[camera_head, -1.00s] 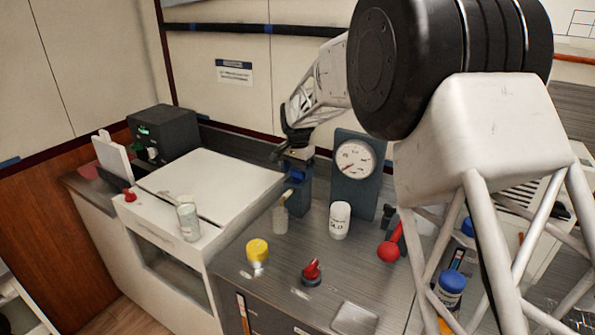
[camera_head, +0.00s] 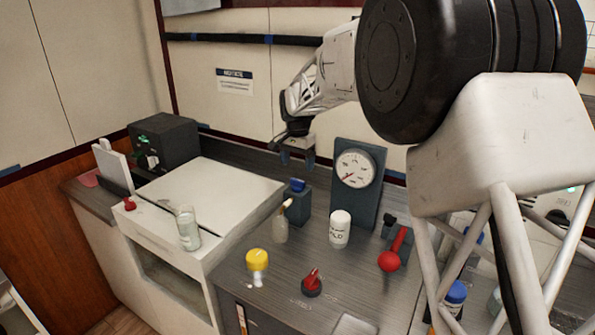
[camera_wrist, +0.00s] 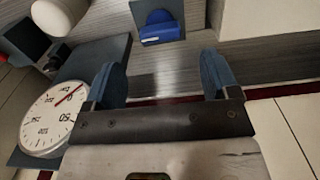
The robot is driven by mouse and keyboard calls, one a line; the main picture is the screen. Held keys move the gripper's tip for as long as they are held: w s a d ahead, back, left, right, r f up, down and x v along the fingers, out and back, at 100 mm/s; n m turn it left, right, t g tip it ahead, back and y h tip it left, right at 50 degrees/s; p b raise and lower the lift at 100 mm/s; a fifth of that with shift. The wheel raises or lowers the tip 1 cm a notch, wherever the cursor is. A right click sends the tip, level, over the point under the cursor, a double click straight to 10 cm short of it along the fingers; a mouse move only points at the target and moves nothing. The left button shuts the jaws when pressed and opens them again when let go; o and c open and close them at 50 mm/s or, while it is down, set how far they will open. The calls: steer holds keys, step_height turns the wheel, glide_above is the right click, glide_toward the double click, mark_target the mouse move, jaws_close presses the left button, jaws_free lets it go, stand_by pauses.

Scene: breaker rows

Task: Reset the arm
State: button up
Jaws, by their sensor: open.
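My gripper (camera_head: 297,158) hangs in the air above the back of the counter, left of the round gauge. Its blue fingers are apart with nothing between them, as the wrist view (camera_wrist: 164,82) also shows. Below it stands a dark box with a blue knob (camera_head: 298,185). The blue knob also shows in the wrist view (camera_wrist: 162,28), beyond the fingertips and apart from them. My arm reaches in from the upper right of the head view.
A gauge (camera_head: 355,168) on a dark panel stands close to the gripper. A white labelled canister (camera_head: 340,229), a dropper bottle (camera_head: 281,224), a red-ball lever (camera_head: 389,261), a red knob (camera_head: 312,283) and a yellow knob (camera_head: 257,260) occupy the counter. A glass jar (camera_head: 187,228) stands further left.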

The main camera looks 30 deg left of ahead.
steer(key=shift+r, duration=0.55)
steer(key=shift+d+r, duration=0.25)
steer(key=shift+d, duration=0.25)
steer(key=s+d+r, duration=0.3)
steer(key=d+r, duration=0.1)
steer(key=d, duration=0.9)
steer(key=s+d+r+t, duration=0.1)
steer(key=s+d+r, duration=0.25)
steer(key=d, duration=0.95)
steer(key=s+d+r, duration=0.3)
steer(key=s+d, duration=0.1)
steer(key=d, duration=0.9)
steer(key=s+d+t, duration=0.1)
steer(key=s+d, duration=1.1)
steer(key=d, duration=0.2)
steer(key=s+d+f, duration=0.3)
steer(key=s+d, duration=0.2)
steer(key=s, duration=0.3)
steer(key=s+d+f, duration=0.4)
steer(key=s+d, duration=0.1)
steer(key=s, duration=0.4)
steer(key=shift+s+f+t, duration=0.25)
steer(key=shift+t, duration=0.05)
